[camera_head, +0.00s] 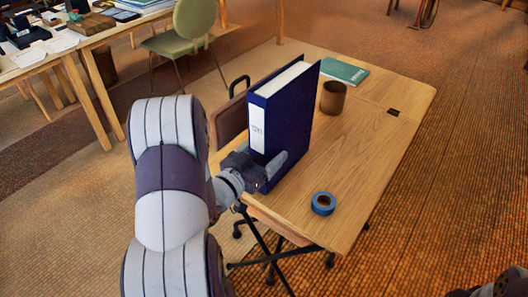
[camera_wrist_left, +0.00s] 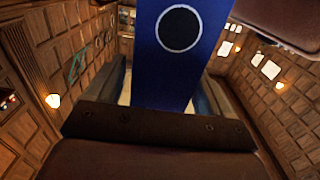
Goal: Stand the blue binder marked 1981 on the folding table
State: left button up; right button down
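The blue binder (camera_head: 288,122) stands upright at the left edge of the wooden folding table (camera_head: 360,165). Its white spine label faces left; the small digits look like 1981. My left gripper (camera_head: 268,168) is low at the spine, with one finger on each side of the binder. In the left wrist view the blue spine (camera_wrist_left: 170,75) with its round finger hole rises between the fingers of my gripper (camera_wrist_left: 163,100), and pale slivers show between fingers and spine. The gripper looks open around it. At the bottom right, a part of my right arm shows; its fingers cannot be made out.
On the folding table are a brown cup (camera_head: 333,98) behind the binder, a teal book (camera_head: 344,72) at the far end and a blue tape roll (camera_head: 323,203) near the front edge. A chair (camera_head: 229,120) stands at the table's left side. The table's right half is mostly clear.

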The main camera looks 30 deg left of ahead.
pick_arm(q)
jog(key=shift+r, duration=0.1)
jog(key=shift+s+r, duration=0.1)
jog(key=s+p, duration=0.1)
jog(key=s, duration=1)
jog(key=shift+s+a, duration=0.4)
jog(key=shift+w, duration=0.1)
